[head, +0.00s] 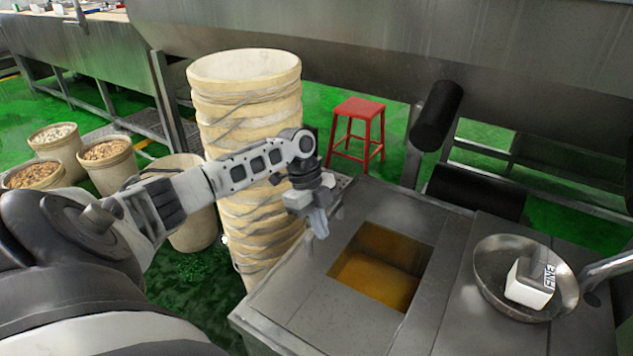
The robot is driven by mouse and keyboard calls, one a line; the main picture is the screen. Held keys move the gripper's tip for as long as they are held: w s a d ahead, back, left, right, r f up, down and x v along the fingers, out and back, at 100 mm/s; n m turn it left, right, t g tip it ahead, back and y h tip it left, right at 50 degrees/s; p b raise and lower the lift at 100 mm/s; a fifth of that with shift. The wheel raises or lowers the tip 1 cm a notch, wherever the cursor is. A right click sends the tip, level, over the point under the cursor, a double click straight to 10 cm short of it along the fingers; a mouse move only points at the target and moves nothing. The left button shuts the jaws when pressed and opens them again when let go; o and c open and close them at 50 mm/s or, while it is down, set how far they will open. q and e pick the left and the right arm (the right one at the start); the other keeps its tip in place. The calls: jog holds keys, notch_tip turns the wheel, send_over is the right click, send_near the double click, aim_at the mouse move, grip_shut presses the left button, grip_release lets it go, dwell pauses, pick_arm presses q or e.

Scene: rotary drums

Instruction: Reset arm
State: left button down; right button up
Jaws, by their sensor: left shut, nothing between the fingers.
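My left arm (258,168) comes in from the left and reaches out over the edge of a metal counter. My left gripper (319,227) points down, shut and empty, just left of the square opening in the counter. It appears to be above the counter top and touches nothing that I can see. My right gripper is not in view.
A square opening (378,270) with brown liquid is in the counter (290,310). A metal pan (490,262) holding a white box (529,283) sits at right. Stacked beige baskets (245,75) stand behind my arm. A red stool (358,108) stands beyond; filled baskets (108,150) are at left.

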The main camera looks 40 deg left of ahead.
aim_at(343, 339)
pick_arm(q)
jog(key=v, duration=0.6)
jog(key=shift+r, duration=0.2)
